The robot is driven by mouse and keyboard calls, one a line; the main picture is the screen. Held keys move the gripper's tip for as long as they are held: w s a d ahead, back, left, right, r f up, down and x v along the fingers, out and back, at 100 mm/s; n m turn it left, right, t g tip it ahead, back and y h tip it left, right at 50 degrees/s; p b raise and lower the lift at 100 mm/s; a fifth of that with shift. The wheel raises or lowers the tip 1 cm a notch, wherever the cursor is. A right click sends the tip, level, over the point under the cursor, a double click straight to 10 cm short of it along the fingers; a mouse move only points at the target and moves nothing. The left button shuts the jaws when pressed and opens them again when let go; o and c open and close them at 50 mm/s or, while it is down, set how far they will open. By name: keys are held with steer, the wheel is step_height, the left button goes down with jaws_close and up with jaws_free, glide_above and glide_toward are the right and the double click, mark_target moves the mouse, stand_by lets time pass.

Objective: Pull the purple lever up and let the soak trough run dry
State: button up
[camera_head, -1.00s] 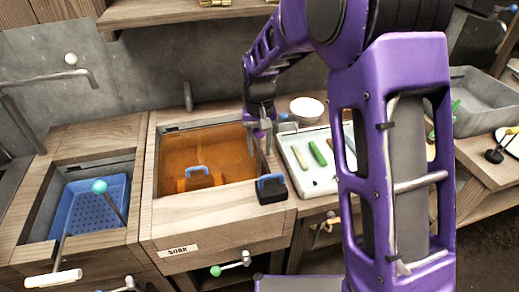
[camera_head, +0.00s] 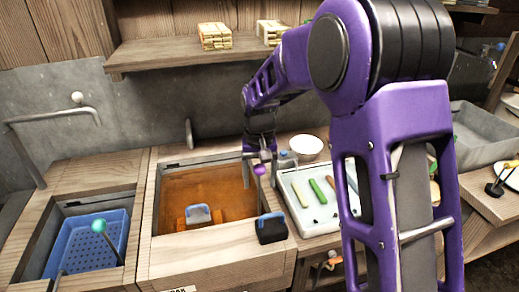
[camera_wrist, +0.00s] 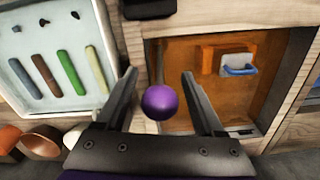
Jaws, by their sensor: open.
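The purple lever's round knob (camera_head: 259,169) stands at the right side of the soak trough (camera_head: 205,240), on a thin rod. In the wrist view the knob (camera_wrist: 160,102) lies between the two fingers, with a gap showing on each side. My gripper (camera_wrist: 159,74) is open; its fingers (camera_head: 260,156) are small and partly merged with the arm in the head view. The trough holds orange-brown liquid (camera_head: 180,192). An orange block with a pale blue-edged handle (camera_head: 198,214) is in it. The lever's foot is hidden.
A black block with a blue handle (camera_head: 271,229) sits on the trough's front right rim. A white tray (camera_head: 318,222) with coloured sticks and a white bowl (camera_head: 306,146) are to the right. A blue basket (camera_head: 88,243) is in the left basin, and a shelf (camera_head: 180,52) hangs above.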

step_height(320, 180, up, 16)
steer(key=p, duration=0.2)
